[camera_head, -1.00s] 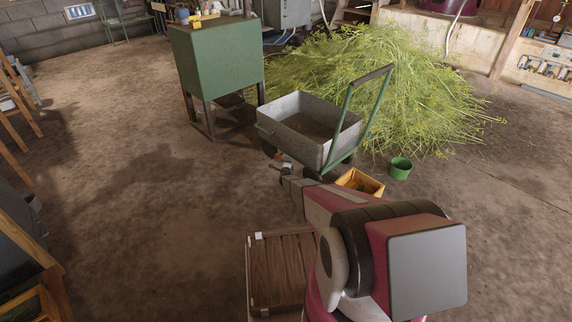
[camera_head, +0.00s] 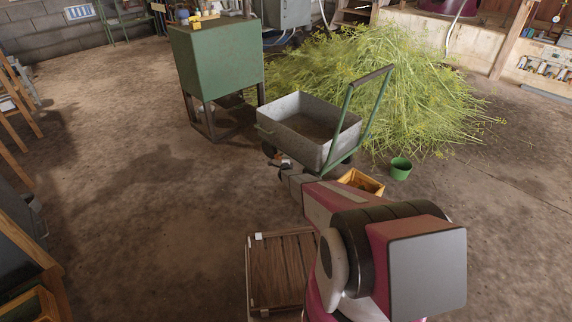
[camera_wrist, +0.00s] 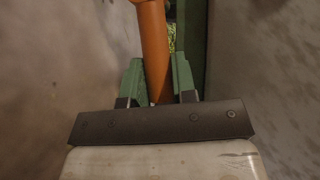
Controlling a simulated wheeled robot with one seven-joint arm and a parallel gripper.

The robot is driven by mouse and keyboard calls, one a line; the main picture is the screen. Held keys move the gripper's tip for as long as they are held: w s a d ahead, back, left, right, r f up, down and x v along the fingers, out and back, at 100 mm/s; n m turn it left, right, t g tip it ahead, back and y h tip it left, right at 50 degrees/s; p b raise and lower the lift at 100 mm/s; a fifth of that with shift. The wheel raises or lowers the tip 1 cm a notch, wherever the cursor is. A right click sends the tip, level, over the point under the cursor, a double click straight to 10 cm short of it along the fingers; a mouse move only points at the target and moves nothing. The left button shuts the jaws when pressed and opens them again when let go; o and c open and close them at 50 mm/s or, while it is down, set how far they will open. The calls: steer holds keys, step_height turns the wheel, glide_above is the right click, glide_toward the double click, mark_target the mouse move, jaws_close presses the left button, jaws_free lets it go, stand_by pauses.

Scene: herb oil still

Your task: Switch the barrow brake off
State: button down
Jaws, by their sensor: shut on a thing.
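The barrow (camera_head: 318,149) is a grey metal tub on a green frame with a push handle, standing on the floor in the head view. The orange brake lever (camera_wrist: 152,32) rises upright at the top middle of the wrist view. My gripper (camera_wrist: 157,75) is shut on this lever, with a green finger on each side of it. In the head view my gripper (camera_head: 284,165) is small and low beside the barrow's near left wheel. My arm hides part of that area, and the lever's lower end is hidden behind the dark gripper body.
A green cabinet on legs (camera_head: 215,65) stands left of the barrow. A heap of cut herbs (camera_head: 420,95) lies behind it. A green bucket (camera_head: 401,169) and a yellow crate (camera_head: 362,182) are at its right. A wooden slatted pallet (camera_head: 282,270) lies nearer.

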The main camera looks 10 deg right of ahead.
steer(key=shift+w+a+r+n+g, duration=0.1)
steer(key=shift+w+r+n+g, duration=0.05)
steer(key=shift+r+n+g, duration=0.6)
steer(key=c, duration=0.9)
jaws_free()
